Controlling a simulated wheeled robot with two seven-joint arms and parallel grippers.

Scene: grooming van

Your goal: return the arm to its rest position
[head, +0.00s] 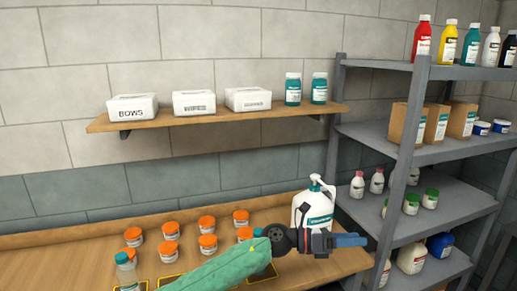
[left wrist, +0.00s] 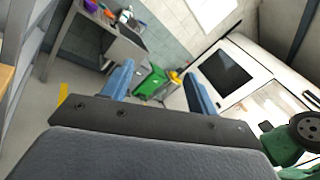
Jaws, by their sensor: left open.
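My left arm, in a green sleeve, reaches in from the bottom of the head view across the workbench. My left gripper (head: 350,241) points right, at the bench's right end, in front of the large white jug (head: 313,204) and close to the shelf post. In the left wrist view its two blue fingers (left wrist: 158,88) stand wide apart with nothing between them. From the head view I cannot tell whether the gripper touches the jug. My right gripper is in neither view.
Several orange-lidded jars (head: 208,243) stand on the wooden bench (head: 70,262). A wall shelf (head: 222,116) holds white boxes and two teal bottles. A grey metal rack (head: 408,150) stands close on the right. The left wrist view shows a green bin (left wrist: 152,82) beyond the fingers.

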